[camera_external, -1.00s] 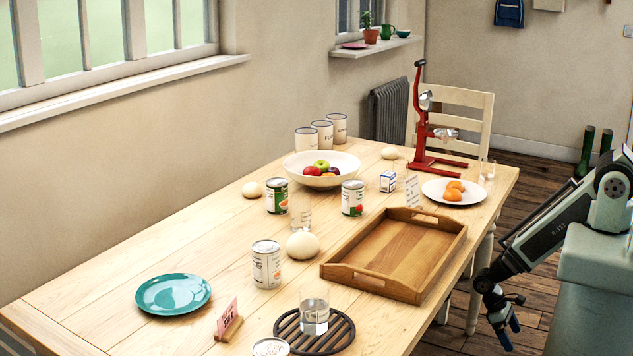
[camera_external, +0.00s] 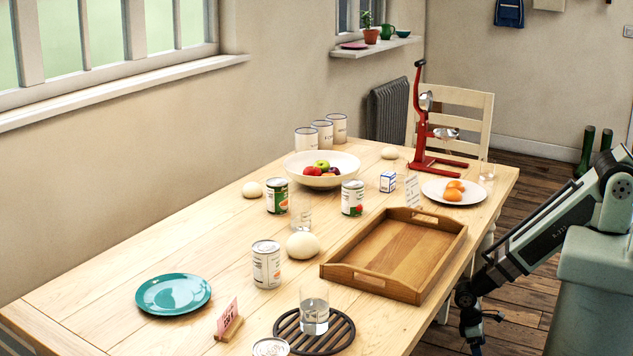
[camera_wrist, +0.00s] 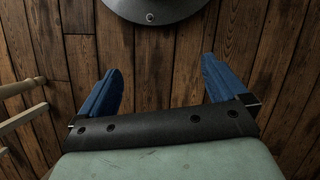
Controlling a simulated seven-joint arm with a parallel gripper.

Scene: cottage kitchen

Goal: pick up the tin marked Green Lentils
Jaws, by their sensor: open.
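Several tins stand on the table in the external view, and their words are too small to read. A plain white-labelled tin (camera_external: 266,266) stands centre-front. A tin with an orange picture (camera_external: 277,197) and a tin with a red picture (camera_external: 352,199) stand farther back. Another tin (camera_external: 271,347) is cut off by the bottom edge. I cannot tell which one is Green Lentils. My gripper hangs low beyond the table's right side, away from all tins. In the wrist view, my gripper (camera_wrist: 162,68) is open and empty, its blue fingers apart above the wooden floor.
A wooden tray (camera_external: 336,272) lies near the table's right edge. A glass (camera_external: 314,318) stands on a dark trivet (camera_external: 345,333) at the front. A white ball-shaped object (camera_external: 302,245) is close to the white-labelled tin.

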